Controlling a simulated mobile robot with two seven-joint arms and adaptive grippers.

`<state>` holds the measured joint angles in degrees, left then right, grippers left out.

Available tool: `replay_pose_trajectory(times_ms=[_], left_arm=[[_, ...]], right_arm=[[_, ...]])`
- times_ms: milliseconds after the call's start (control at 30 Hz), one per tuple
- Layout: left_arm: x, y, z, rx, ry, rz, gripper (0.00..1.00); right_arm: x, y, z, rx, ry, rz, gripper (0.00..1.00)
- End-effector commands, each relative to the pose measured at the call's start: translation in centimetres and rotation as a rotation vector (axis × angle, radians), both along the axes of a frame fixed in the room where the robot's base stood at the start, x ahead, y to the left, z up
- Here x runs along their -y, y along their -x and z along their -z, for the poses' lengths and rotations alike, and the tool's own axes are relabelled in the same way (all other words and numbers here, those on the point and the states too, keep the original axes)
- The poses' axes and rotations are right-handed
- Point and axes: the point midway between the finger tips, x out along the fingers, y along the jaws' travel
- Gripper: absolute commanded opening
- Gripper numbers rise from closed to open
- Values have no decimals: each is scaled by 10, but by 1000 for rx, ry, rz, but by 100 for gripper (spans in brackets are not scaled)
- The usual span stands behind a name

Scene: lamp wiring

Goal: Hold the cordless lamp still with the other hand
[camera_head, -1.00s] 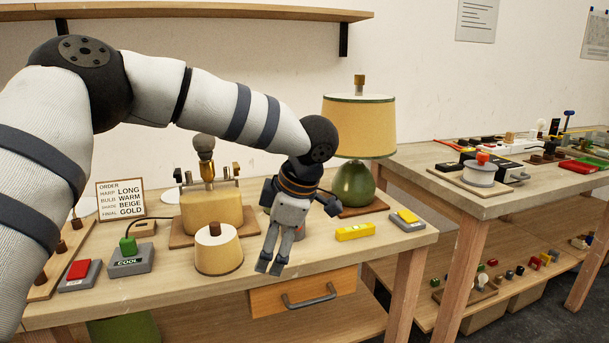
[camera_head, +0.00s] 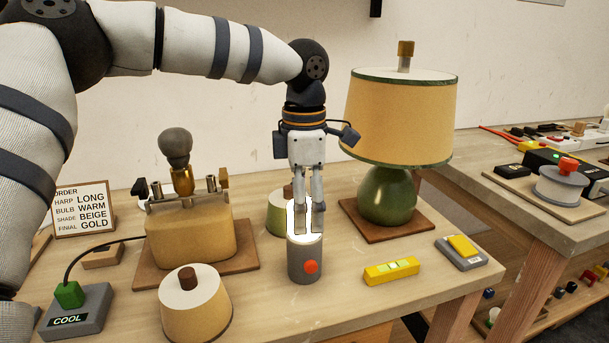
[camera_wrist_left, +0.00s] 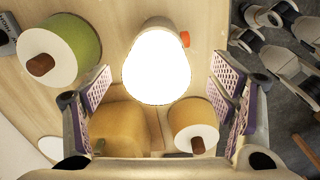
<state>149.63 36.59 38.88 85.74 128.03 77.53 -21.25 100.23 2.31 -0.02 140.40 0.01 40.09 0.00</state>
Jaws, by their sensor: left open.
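A grey cylinder with an orange button (camera_head: 305,262) and a glowing white top stands upright on the table; I take it as the cordless lamp. Its bright dome (camera_wrist_left: 156,70) shows in the left wrist view, between the fingers and toward the top. My left gripper (camera_head: 310,232) points straight down over it, open, its fingers in front of the glowing top in the head view. In the wrist view the spread fingers (camera_wrist_left: 162,112) flank the dome with gaps visible. I cannot tell how far down they reach. My right gripper is in neither view.
A beige lamp body (camera_head: 190,240) and a small beige shade (camera_head: 196,306) stand left. A small green shade (camera_head: 277,216) is close behind the cylinder. The tall green lamp (camera_head: 388,194) stands right, with a yellow level (camera_head: 391,271) in front.

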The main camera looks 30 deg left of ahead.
Motion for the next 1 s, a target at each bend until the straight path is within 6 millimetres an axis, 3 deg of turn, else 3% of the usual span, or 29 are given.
replay_pose_trajectory(times_ms=[100,300,633,667,900,933,1000], left_arm=[[0,0,30,-5,-1,1,78],[-1,0,61,-1,-2,-1,78],[0,0,67,1,-1,-1,78],[0,0,67,1,-1,-1,75],[0,0,67,1,-1,-1,21],[0,0,67,1,-1,-1,16],[0,0,67,1,-1,-1,16]], right_arm=[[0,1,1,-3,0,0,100],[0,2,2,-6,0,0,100],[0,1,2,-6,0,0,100],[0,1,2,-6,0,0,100],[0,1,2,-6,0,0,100],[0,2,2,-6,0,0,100],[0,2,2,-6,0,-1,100]])
